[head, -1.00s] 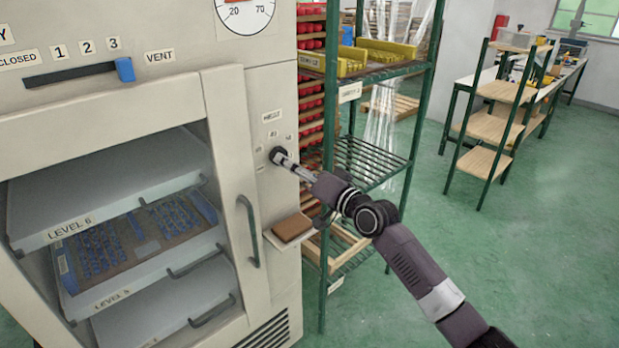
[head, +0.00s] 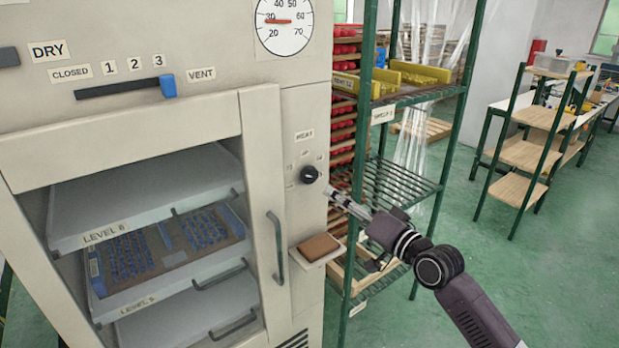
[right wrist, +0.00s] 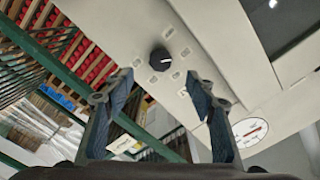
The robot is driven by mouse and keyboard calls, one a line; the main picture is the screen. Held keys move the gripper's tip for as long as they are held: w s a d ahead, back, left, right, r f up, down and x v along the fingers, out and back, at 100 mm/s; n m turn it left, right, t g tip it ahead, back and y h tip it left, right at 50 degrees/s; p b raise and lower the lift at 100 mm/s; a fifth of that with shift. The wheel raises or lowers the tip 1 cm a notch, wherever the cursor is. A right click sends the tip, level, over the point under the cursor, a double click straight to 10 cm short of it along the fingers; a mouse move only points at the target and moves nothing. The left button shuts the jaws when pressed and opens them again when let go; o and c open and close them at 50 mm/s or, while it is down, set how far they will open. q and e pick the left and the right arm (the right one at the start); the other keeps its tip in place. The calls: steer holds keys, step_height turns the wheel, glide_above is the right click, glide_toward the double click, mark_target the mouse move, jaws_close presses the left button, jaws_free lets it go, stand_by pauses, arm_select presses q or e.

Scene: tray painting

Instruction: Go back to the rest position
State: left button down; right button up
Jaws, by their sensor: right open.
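My right gripper (head: 335,194) is open and empty. In the head view it is just right of and below the black knob (head: 310,174) on the cabinet's front panel. In the right wrist view, the two fingers of my right gripper (right wrist: 158,88) stand wide apart. The knob (right wrist: 161,59) shows beyond the fingertips, clear of both. My left gripper is not in view.
A brown block (head: 319,247) sits on a small ledge. A green rack (head: 450,130) stands right.

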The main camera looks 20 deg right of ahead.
steer(key=s+d+f+g+h, duration=0.1)
steer(key=d+f+g+h, duration=0.1)
steer(key=f, duration=1)
steer(key=s+d+f+g+h, duration=0.1)
steer(key=d+f+h, duration=0.15)
steer(key=f, duration=1.05)
steer(key=s+f+g, duration=0.1)
steer(key=s+f, duration=0.3)
steer(key=f, duration=0.3)
steer(key=s+d+f+n+g+h, duration=0.15)
steer(key=s+f, duration=0.25)
steer(key=f, duration=0.4)
steer(key=s+f+g, duration=0.2)
steer(key=s+f, duration=0.2)
steer(key=f, duration=0.3)
steer(key=s+a+f+n+g, duration=0.2)
steer(key=s+a+f+g, duration=0.15)
steer(key=s+f, duration=1.4)
steer(key=s+a+f+n+g, duration=0.2)
steer(key=s+f, duration=0.1)
steer(key=s, duration=1)
steer(key=s+a+f+n+g, duration=0.2)
steer(key=s+a+f+g, duration=0.1)
steer(key=s, duration=1.1)
steer(key=shift+a+f, duration=0.15)
steer(key=shift+f, duration=0.4)
